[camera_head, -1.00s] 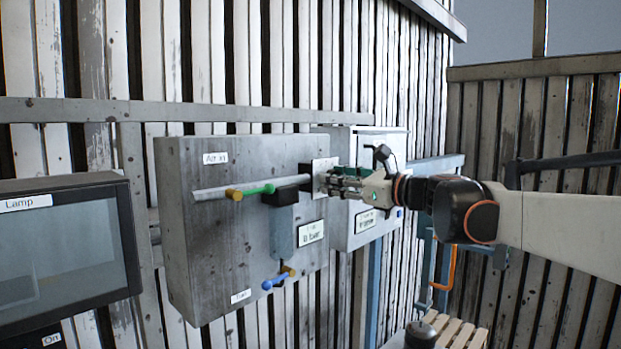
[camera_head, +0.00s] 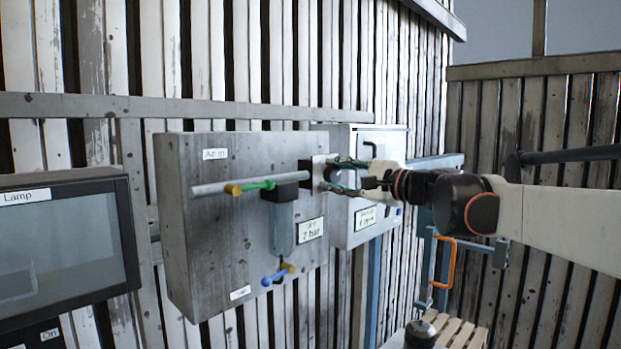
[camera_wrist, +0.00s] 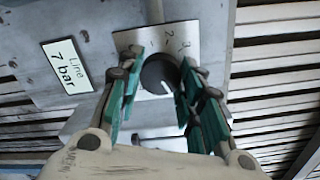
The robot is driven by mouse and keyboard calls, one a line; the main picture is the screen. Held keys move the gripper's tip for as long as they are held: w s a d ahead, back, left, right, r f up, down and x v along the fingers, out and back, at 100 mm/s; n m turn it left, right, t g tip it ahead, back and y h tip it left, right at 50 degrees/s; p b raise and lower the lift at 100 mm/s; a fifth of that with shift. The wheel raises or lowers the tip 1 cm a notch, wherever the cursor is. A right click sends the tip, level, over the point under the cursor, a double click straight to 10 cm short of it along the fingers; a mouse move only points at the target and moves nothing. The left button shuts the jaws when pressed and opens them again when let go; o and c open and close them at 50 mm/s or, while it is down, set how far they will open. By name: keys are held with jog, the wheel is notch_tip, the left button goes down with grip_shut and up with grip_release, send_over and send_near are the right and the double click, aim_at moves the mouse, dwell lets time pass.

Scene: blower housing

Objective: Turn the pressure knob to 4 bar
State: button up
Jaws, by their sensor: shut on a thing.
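The dark round pressure knob (camera_wrist: 158,72) sits on a pale scale plate (camera_wrist: 186,36) in the wrist view. A white pointer mark shows on its lower part, and small numbers, including what looks like 2 and 3, are on the plate. My gripper (camera_wrist: 163,66) has its green-sided fingers on both sides of the knob and is shut on it. In the head view my gripper (camera_head: 331,174) reaches the plate from the right, and its fingers hide the knob. The white line label (camera_wrist: 66,67) reads 7 bar, and it also shows in the head view (camera_head: 310,231).
A second grey box (camera_head: 350,215) stands just right. An orange handle (camera_head: 446,264) hangs at right.

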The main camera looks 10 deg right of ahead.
jog(key=n, duration=0.6)
jog(key=shift+n, duration=0.3)
jog(key=n, duration=0.6)
jog(key=shift+s+a, duration=0.1)
jog(key=shift+s, duration=0.05)
jog(key=shift+n, duration=0.4)
jog(key=o, duration=1)
jog(key=shift+o, duration=0.4)
jog(key=shift+r, duration=0.1)
notch_tip(320, 180, up, 10)
